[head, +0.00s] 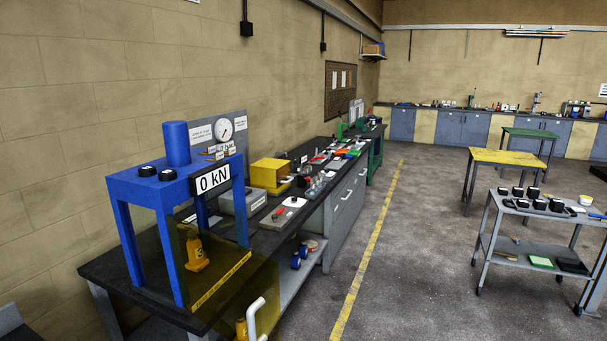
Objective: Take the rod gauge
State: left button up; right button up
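I cannot pick out a rod gauge for certain in the head view; the small tools are too far away to tell apart. Many small items lie on the long dark workbench (105,270) along the left wall. More small items lie on the grey trolley (487,238) at the right. Neither of my grippers shows in the head view.
A blue press (135,189) with a "0 kN" display (212,180) stands on the near bench, with a yellow jack (194,252) inside. A yellow table (507,157) and a green table (530,133) stand at the right. The floor (410,270) between bench and trolley is clear.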

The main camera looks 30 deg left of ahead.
aim_at(302, 182)
jog(key=i, duration=0.4)
jog(key=i+u, duration=0.2)
jog(key=i, duration=0.3)
jog(key=i+l+u, duration=0.2)
jog(key=i, duration=0.35)
jog(key=i+u, duration=0.15)
jog(key=i, duration=0.35)
jog(key=i+l+u, duration=0.2)
jog(key=i, duration=0.3)
jog(key=l, duration=0.1)
